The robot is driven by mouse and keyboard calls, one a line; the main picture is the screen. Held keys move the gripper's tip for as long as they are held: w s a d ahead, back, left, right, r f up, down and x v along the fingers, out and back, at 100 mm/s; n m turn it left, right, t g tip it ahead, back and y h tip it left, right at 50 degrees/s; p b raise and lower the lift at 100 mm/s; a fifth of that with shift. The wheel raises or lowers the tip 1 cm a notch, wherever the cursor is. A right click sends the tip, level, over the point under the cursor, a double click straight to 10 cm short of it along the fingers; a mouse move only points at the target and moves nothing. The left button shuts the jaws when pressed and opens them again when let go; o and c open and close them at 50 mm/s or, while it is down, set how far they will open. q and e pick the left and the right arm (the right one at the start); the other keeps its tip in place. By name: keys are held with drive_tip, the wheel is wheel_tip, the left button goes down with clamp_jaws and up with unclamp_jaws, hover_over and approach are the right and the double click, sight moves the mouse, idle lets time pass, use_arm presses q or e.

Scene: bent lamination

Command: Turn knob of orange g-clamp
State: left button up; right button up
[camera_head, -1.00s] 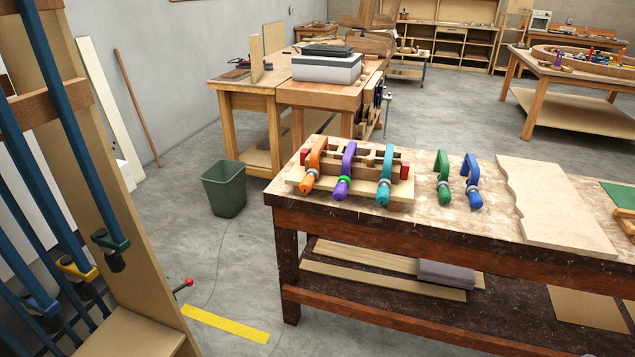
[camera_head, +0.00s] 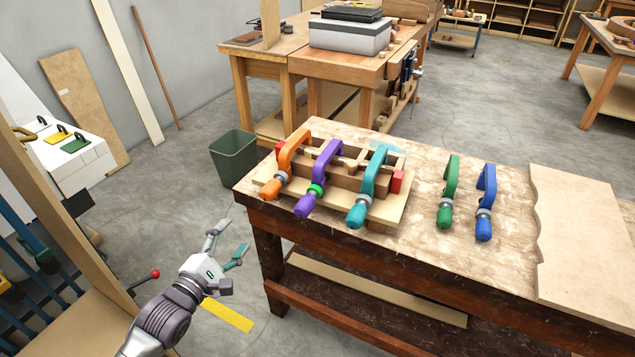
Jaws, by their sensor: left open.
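The orange g-clamp (camera_head: 293,151) sits on the wooden lamination form (camera_head: 385,210) at the left end of the workbench. Its orange knob (camera_head: 270,188) points toward the bench's front left edge. The purple clamp (camera_head: 325,163) and the teal clamp (camera_head: 374,170) stand beside it on the same form. My left gripper (camera_head: 224,243) is open and empty. It is over the floor, left of the bench and lower in the picture than the orange knob, apart from it. My right gripper is not in view.
A green clamp (camera_head: 450,182) and a blue clamp (camera_head: 487,190) lie on the workbench (camera_head: 510,235), right of the form. A wavy-edged board (camera_head: 590,235) lies farther right. A green bin (camera_head: 235,157) stands on the floor left of the bench. A clamp rack (camera_head: 75,225) is at the left.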

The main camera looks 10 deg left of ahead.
sight(265, 198)
use_arm(q)
drive_tip(key=x, duration=0.4)
drive_tip(key=r+x, duration=0.1)
drive_tip(key=x, duration=0.7)
drive_tip(key=shift+w+d+r+p, duration=0.3)
drive_tip(key=shift+d+r+p, duration=0.1)
drive_tip(key=shift+d, duration=0.1)
drive_tip(key=shift+w+d, duration=0.2)
drive_tip(key=shift+w, duration=0.4)
drive_tip(key=c, duration=1.1)
drive_tip(key=shift+c, duration=0.3)
